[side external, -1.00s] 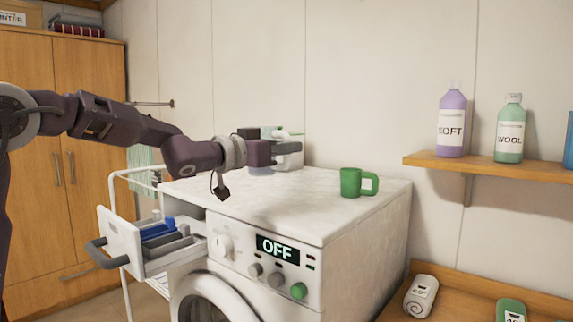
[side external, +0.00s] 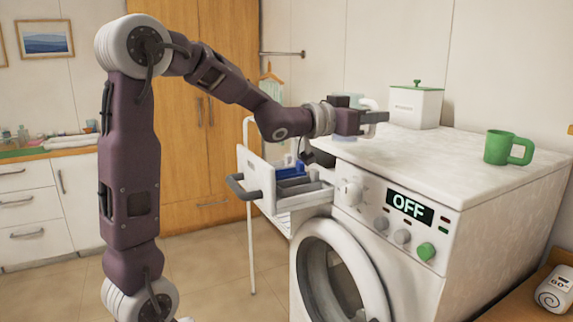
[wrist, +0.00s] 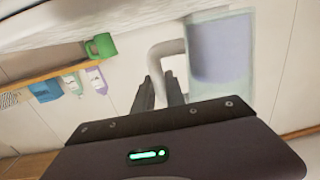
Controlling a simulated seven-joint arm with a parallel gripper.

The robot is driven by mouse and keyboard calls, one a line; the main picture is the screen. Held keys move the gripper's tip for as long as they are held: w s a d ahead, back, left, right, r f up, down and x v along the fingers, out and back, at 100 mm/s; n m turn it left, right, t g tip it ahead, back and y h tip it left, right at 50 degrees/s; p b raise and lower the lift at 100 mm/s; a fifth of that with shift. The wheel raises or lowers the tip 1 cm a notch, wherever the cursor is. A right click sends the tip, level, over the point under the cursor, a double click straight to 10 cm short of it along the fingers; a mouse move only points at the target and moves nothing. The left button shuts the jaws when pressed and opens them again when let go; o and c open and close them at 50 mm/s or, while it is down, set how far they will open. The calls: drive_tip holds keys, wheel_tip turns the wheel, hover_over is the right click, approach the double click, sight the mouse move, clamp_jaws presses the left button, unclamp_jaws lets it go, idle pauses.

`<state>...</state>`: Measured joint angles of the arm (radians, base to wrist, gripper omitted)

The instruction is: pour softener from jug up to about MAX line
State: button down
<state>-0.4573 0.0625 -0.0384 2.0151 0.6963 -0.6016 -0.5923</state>
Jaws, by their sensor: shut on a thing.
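My gripper (side external: 376,117) is shut on the pale handle (wrist: 165,50) of a translucent jug (wrist: 221,50). In the side external view, the jug (side external: 347,101) is partly hidden behind my gripper. It looks roughly upright, held above the left part of the washing machine top. Pale lilac liquid shows through its wall in the wrist view. The detergent drawer (side external: 262,186) is pulled out at the front left, below and left of the jug. It has a blue part (side external: 290,171) and grey compartments. The MAX line cannot be made out.
A green mug (side external: 500,147) stands at the right of the washing machine top (side external: 430,155). A white box with a green lid (side external: 415,107) stands at the back. A drying rack (side external: 250,240) is behind the drawer. The wrist view shows shelf bottles (wrist: 95,79).

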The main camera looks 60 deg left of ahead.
sight(342, 141)
drive_tip(key=shift+n+y, duration=0.5)
drive_tip(key=shift+y, duration=0.3)
drive_tip(key=s+a, duration=0.1)
drive_tip(key=s+a+f, duration=0.1)
drive_tip(key=a, duration=0.1)
drive_tip(key=shift+s+f, duration=0.1)
drive_tip(key=shift+s, duration=0.3)
drive_tip(key=shift+s+a+r+n, duration=0.2)
drive_tip(key=shift+a+r+n, duration=0.35)
drive_tip(key=shift+r+n, duration=0.4)
drive_tip(key=shift+s+a+f+n+t, duration=0.1)
drive_tip(key=shift+s+a+n+t, duration=0.1)
drive_tip(key=shift+a+n, duration=0.3)
drive_tip(key=shift+s+a+f+n+t, duration=0.1)
drive_tip(key=shift+a+n+t, duration=0.15)
drive_tip(key=shift+n, duration=0.3)
drive_tip(key=shift+s+a+r+n+y, duration=0.15)
drive_tip(key=shift+a+r+n, duration=0.15)
drive_tip(key=shift+a+n, duration=0.15)
drive_tip(key=shift+s+a+r+n+y, duration=0.15)
drive_tip(key=shift+a+r+n, duration=0.2)
drive_tip(key=shift+n, duration=0.2)
drive_tip(key=a+n, duration=0.1)
drive_tip(key=n, duration=0.1)
drive_tip(key=s+a+n, duration=0.1)
drive_tip(key=a+n, duration=0.1)
drive_tip(key=shift+a+f+n+t+y, duration=0.15)
drive_tip(key=shift+n+t+y, duration=0.1)
drive_tip(key=shift+n+y, duration=0.15)
